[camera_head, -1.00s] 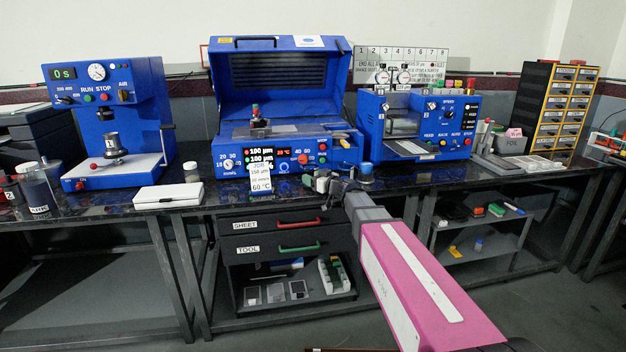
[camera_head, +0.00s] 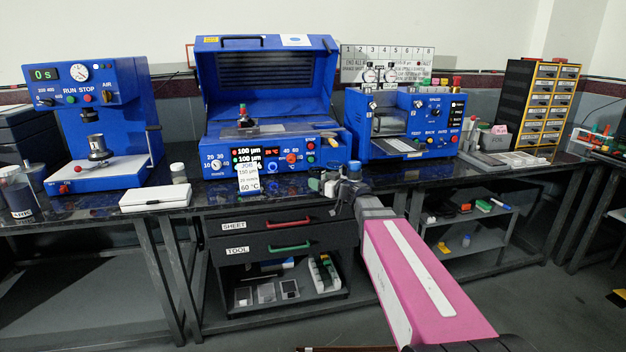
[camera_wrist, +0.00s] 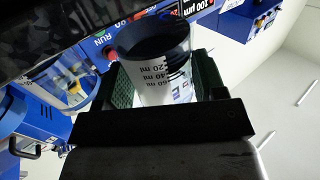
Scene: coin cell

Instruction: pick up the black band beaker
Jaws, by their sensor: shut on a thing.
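My gripper (camera_wrist: 163,82) is shut on a beaker in the wrist view. The beaker (camera_wrist: 152,72) is pale and translucent, with dark millilitre marks and a wide dark band at its far end. It sits between two green-padded fingers, one on each side. In the head view my gripper (camera_head: 323,185) is at the front edge of the bench, in front of the blue coating machine. The beaker is too small and too covered to make out there. I cannot tell whether it touches the bench.
The coating machine (camera_head: 270,75) with its raised lid stands behind my gripper. A blue press (camera_head: 85,110) and a white box (camera_head: 155,197) are at the left. Another blue machine (camera_head: 408,118) stands at the right.

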